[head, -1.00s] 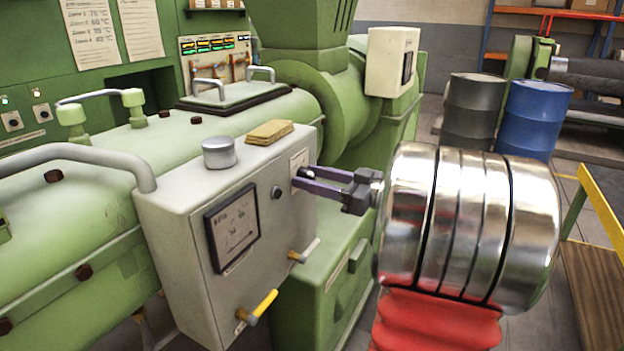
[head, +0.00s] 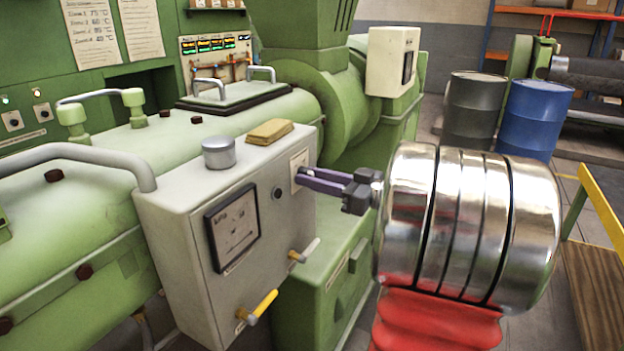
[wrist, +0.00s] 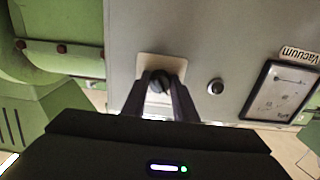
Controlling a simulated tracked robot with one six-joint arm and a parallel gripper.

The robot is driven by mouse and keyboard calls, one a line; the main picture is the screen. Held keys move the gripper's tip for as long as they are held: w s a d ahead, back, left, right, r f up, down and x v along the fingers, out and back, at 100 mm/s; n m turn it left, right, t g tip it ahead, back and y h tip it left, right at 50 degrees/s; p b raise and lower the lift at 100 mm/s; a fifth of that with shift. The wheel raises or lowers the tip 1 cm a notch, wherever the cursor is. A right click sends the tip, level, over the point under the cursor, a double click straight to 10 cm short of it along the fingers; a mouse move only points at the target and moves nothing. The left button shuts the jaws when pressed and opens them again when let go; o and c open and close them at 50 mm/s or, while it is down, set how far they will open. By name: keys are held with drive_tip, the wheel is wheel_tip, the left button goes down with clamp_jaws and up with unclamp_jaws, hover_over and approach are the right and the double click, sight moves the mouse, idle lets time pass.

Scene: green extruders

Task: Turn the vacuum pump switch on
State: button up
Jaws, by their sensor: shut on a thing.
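The vacuum pump switch (wrist: 159,82) is a dark rotary knob on a pale plate (wrist: 161,64) on the grey control box (head: 180,215). In the head view the plate (head: 299,172) shows at the box's right end, and my gripper's fingers hide the knob. My gripper (head: 301,179) reaches in from the right. In the wrist view, its two fingers (wrist: 159,88) stand on either side of the knob and are shut on it. The gauge marked "Vacuum" (wrist: 283,92) is to the right in the wrist view; it also shows in the head view (head: 232,229).
A small round black button (head: 278,193) sits between gauge and switch. A round metal tin (head: 219,152) and a yellow cloth-like stack (head: 270,132) lie on the box top. Green machine housing surrounds the box.

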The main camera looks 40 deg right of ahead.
drive_tip(key=shift+m, duration=0.3)
drive_tip(key=m, duration=0.6)
drive_tip(key=shift+a, duration=0.1)
drive_tip(key=m, duration=0.3)
drive_tip(key=shift+m, duration=2.1)
drive_tip(key=o, duration=1.1)
drive_tip(key=shift+c, duration=0.2)
drive_tip(key=shift+s, duration=0.1)
